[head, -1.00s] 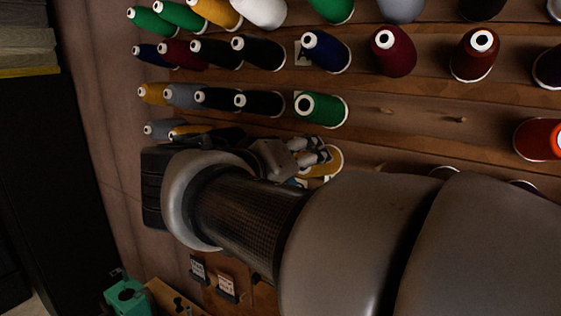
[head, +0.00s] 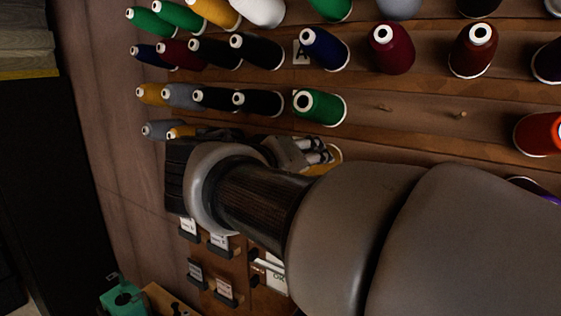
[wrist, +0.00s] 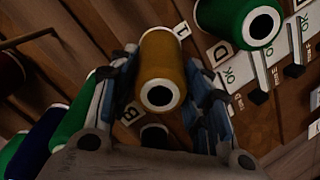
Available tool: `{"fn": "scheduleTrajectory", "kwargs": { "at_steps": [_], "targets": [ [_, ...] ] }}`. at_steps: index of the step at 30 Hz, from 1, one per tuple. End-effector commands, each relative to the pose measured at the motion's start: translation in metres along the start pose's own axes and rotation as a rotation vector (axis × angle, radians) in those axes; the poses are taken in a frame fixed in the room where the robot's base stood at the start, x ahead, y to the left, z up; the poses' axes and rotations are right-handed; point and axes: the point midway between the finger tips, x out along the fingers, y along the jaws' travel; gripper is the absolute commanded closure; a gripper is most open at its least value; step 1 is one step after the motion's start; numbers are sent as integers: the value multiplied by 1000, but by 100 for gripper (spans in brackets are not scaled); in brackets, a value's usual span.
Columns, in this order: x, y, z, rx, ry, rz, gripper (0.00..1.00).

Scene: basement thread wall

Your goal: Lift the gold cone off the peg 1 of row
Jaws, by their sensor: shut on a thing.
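The gold cone (wrist: 165,62) is between the two fingers of my gripper (wrist: 162,72) in the wrist view, its pale holed end facing the camera. My gripper is shut on it, with one finger along each side. In the head view a little of the gold cone (head: 336,154) shows past the fingers of my gripper (head: 318,152), below the green cone (head: 319,106). My arm hides most of its row. The peg under the gold cone is hidden, so I cannot tell whether the cone is still on it.
Rows of other cones fill the wooden wall. Two bare pegs (head: 460,115) stick out right of the green cone, before a red cone (head: 540,133). In the wrist view a green cone (wrist: 240,22) and a dark cone (wrist: 155,136) are close to my fingers. Label holders (head: 221,242) sit below.

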Motion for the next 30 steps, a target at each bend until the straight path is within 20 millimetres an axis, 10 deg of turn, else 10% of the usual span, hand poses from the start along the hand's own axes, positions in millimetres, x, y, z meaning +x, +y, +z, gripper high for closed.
{"fn": "scheduleTrajectory", "kwargs": {
  "at_steps": [30],
  "targets": [
    [-56,-2,1,1,2,-2,77]
  ]
}}
